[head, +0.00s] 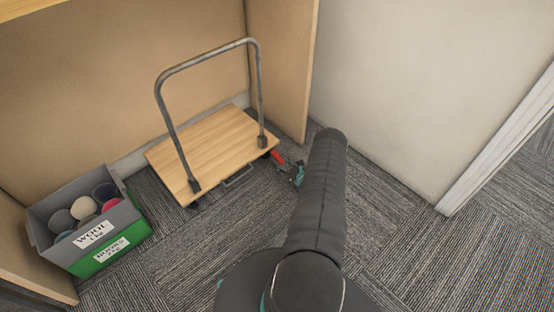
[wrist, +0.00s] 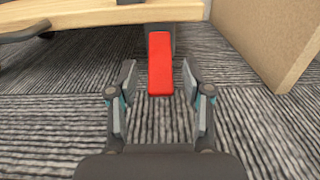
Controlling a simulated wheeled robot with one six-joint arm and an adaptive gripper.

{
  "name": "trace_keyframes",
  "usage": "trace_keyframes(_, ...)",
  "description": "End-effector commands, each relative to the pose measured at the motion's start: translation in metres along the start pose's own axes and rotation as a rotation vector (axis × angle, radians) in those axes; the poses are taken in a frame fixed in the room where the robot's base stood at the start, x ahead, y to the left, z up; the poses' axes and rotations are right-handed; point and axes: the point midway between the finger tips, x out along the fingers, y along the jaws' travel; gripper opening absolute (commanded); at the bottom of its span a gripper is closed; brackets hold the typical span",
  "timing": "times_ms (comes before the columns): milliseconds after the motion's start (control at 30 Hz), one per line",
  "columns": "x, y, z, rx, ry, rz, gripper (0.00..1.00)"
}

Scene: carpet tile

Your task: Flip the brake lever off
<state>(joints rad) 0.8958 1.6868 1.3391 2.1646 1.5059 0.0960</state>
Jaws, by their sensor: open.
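The red brake lever (wrist: 160,65) shows in the wrist view just ahead of my gripper (wrist: 159,80), under the edge of the wooden platform. It slants down toward the camera, and its lower end lies between the fingertips without visible contact. My gripper is open, one finger on each side of the lever. In the head view the lever (head: 277,156) is a small red spot by the right corner of the wooden trolley (head: 215,140), and my gripper (head: 290,170) is beside it, partly hidden by my dark arm.
The trolley has a grey metal handle (head: 205,62) and stands in a wooden bay whose side panel (head: 283,75) is close to the lever. A grey and green box (head: 120,243) of round items is at the left. Carpet (head: 400,240) is clear at the right.

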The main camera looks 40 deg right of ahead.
Motion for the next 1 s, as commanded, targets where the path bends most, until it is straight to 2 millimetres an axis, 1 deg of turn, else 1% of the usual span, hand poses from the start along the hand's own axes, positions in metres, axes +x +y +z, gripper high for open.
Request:
trace_keyframes(33,0.007,0.001,-0.001,-0.001,0.0,0.002,0.5)
trace_keyframes(100,0.014,0.0,-0.001,-0.001,0.0,0.001,0.5)
trace_keyframes(200,0.021,0.001,0.0,-0.001,0.0,0.001,0.5)
trace_keyframes(333,0.024,0.0,0.0,0.0,0.0,0.0,0.5)
trace_keyframes(567,0.024,0.0,0.0,0.0,0.0,0.0,0.5)
trace_keyframes(600,0.024,0.0,0.0,0.0,0.0,0.0,0.4)
trace_keyframes(667,0.024,0.0,0.0,0.0,0.0,0.0,0.25)
trace_keyframes(700,0.024,0.0,0.0,0.0,0.0,0.0,0.15)
trace_keyframes(767,0.024,0.0,0.0,0.0,0.0,0.0,0.0)
trace_keyframes(1000,0.024,0.0,0.0,0.0,0.001,0.0,0.0)
